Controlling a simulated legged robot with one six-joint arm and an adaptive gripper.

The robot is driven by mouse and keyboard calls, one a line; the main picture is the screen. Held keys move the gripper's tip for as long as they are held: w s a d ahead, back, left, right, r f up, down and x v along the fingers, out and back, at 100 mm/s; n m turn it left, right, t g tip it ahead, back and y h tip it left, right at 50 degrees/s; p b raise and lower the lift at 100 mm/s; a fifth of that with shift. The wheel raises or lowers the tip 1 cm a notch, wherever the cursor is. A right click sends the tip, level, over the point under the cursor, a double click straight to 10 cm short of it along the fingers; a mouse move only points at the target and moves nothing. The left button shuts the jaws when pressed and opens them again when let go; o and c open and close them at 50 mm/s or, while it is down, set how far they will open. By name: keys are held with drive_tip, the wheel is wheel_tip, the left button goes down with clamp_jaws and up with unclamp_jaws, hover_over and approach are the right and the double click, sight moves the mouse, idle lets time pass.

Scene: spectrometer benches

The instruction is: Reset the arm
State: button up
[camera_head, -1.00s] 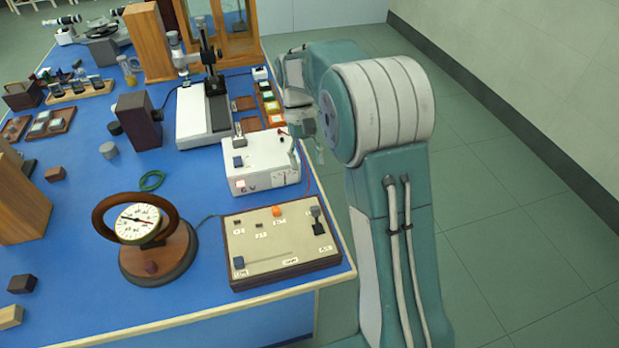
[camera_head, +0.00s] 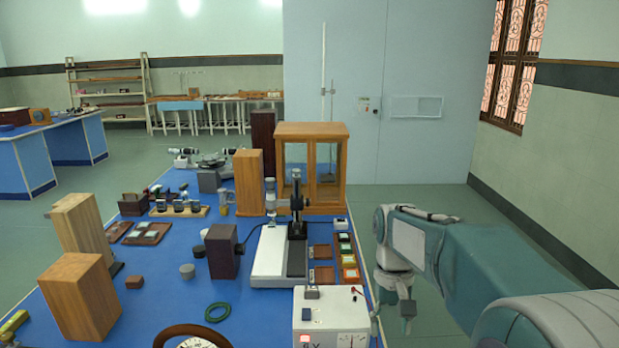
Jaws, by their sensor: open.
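My arm reaches in from the right side of the head view, bent at its elbow. My gripper (camera_head: 397,298) hangs from the wrist, pointing down, just right of the bench's right edge. It is open and nothing shows between its fingers. The white power supply box (camera_head: 331,318) stands to its left on the blue bench (camera_head: 262,312). One finger looks close to the box's right side, but I cannot tell whether they touch.
A microscope-like instrument (camera_head: 270,258) and a glass-fronted wooden cabinet (camera_head: 310,200) stand farther back. Wooden blocks (camera_head: 82,298) crowd the bench's left side. A round dial gauge (camera_head: 196,342) is cut off at the bottom. The floor (camera_head: 400,202) behind my arm is clear.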

drive_tip(key=s+r+t, duration=0.3)
drive_tip(key=s+t, duration=0.5)
drive_tip(key=s, duration=1)
drive_tip(key=shift+r, duration=0.2)
